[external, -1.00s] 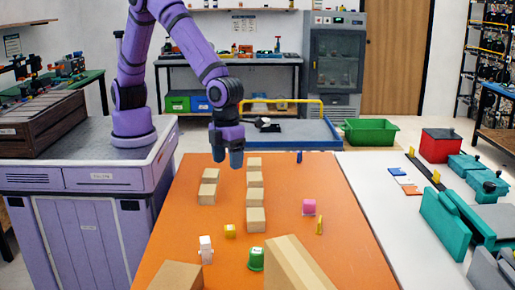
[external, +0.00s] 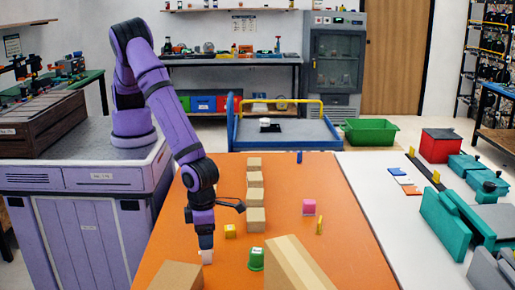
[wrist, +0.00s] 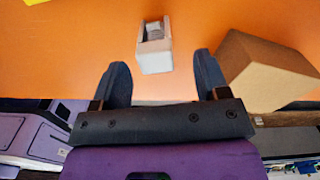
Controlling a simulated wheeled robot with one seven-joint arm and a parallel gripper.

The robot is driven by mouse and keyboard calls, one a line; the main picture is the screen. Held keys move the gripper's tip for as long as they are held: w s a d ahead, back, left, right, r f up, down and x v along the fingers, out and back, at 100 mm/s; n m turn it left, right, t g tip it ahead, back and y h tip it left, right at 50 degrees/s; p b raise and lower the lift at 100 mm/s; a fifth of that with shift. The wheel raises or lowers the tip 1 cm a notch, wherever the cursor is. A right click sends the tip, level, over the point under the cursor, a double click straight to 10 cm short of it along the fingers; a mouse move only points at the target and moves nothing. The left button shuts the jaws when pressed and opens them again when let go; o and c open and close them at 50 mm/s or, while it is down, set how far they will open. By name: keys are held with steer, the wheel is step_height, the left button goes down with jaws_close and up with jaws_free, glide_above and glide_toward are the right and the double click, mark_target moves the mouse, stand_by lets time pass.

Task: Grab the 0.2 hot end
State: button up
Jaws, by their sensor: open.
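A small white piece with a grey top (external: 207,257) stands on the orange table mat (external: 345,225). It also shows in the wrist view (wrist: 155,52), just beyond and between my fingertips. No nozzle size is readable, so I cannot tell if it is the 0.2 hot end. Other small pieces on the mat are a yellow one (external: 230,231), a pink one (external: 309,207), a green one (external: 257,259), a thin yellow one (external: 320,225) and a blue one (external: 299,157). My gripper (external: 205,242) is open and empty, pointing down at the white piece; the wrist view shows both fingers apart (wrist: 162,62).
Several tan blocks (external: 256,219) stand in a row right of my gripper. A brown box (external: 176,277) is close by at the near left, and a long tan box (external: 290,265) at the near edge. The mat's right side is mostly clear.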

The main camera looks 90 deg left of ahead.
steer(key=shift+a+f, duration=0.2)
steer(key=shift+f, duration=2.4)
steer(key=c, duration=1)
steer(key=shift+c, duration=0.2)
steer(key=shift+r, duration=0.2)
